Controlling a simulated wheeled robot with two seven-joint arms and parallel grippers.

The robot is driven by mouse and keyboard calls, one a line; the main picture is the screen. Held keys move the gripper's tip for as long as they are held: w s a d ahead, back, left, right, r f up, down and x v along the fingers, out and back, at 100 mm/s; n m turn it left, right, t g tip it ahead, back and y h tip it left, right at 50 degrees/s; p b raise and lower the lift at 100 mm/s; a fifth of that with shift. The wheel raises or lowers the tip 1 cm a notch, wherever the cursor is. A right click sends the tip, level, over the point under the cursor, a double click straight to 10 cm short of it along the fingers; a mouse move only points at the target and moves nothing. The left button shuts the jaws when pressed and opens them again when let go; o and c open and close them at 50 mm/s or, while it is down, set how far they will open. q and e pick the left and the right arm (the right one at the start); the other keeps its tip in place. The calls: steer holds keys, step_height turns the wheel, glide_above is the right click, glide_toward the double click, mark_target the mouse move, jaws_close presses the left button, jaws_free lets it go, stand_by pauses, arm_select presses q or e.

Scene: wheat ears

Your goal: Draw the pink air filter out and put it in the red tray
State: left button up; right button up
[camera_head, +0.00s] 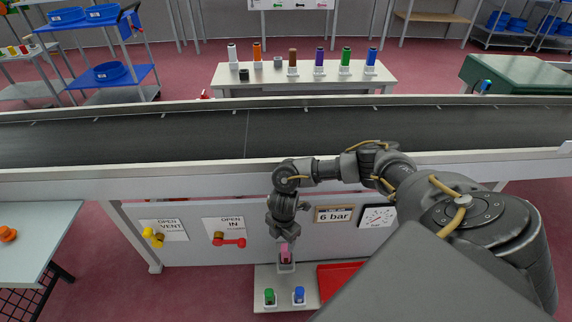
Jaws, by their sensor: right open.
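The pink air filter (286,255) stands upright in a white holder (286,268) on a pale board (264,286) below the panel. My right gripper (287,240) points down just above the pink filter, open; its fingertips are small and partly hidden, so I cannot tell whether they touch the filter. The red tray (338,276) lies to the right of the board, partly covered by my right arm. My left gripper is not in view.
A green piece (269,296) and a blue piece (299,294) stand on the same board, in front of the pink filter. Behind is a panel with a yellow valve (153,237), a red lever (229,241), a "6 bar" sign (335,215) and a gauge (377,216). A dark conveyor (200,137) runs above.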

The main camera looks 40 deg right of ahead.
mark_target(286, 247)
steer(key=shift+s+d+r+h, duration=0.1)
steer(key=shift+d+r+h, duration=0.05)
steer(key=shift+d, duration=0.25)
steer(key=shift+s+d+r+h, duration=0.1)
steer(key=shift+d+r+h, duration=0.05)
steer(key=shift+d, duration=0.25)
step_height(286, 247, down, 10)
steer(key=b, duration=0.2)
steer(key=shift+a+r+b, duration=0.1)
steer(key=shift+r+b, duration=0.15)
steer(key=shift+b, duration=0.15)
steer(key=shift+w+f, duration=0.1)
steer(key=shift+f, duration=0.5)
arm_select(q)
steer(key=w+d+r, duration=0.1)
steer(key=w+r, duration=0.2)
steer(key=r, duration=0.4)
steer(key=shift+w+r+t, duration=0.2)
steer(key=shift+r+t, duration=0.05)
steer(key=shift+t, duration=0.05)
arm_select(e)
jaws_close()
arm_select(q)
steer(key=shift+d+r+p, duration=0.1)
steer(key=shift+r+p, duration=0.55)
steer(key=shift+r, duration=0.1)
arm_select(e)
steer(key=shift+r, duration=0.65)
